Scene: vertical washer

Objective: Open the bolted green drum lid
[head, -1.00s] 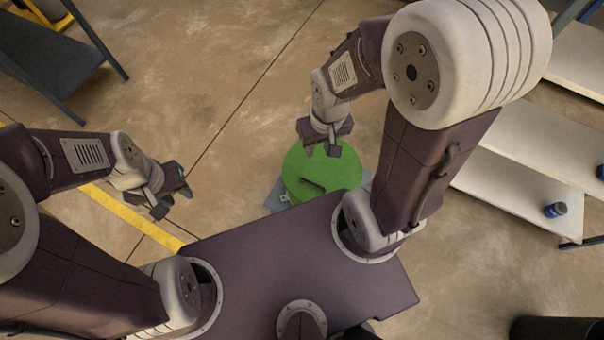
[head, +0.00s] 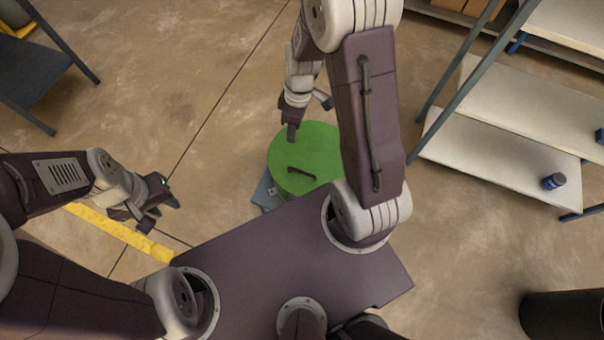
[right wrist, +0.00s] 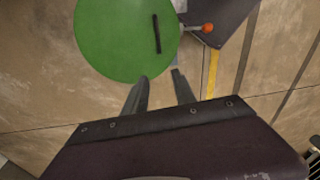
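The green drum lid (head: 318,138) lies beyond my purple base in the head view, with a dark bar handle (head: 301,172) on its top. Part of it is hidden by my right arm. In the right wrist view the lid (right wrist: 115,42) is at the top, with its handle (right wrist: 156,33) and, beside its rim, an orange knob (right wrist: 208,28) on a short pale arm. My right gripper (right wrist: 160,75) is open and empty, its fingertips close to the lid's rim in that view. My left gripper (head: 160,212) is open and empty, well left of the drum.
The drum stands on a blue-grey base (head: 265,193). White shelves (head: 490,165) with a blue can (head: 553,181) stand at the right. A dark table (head: 38,75) is at upper left and a black cylinder (head: 560,315) at lower right.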

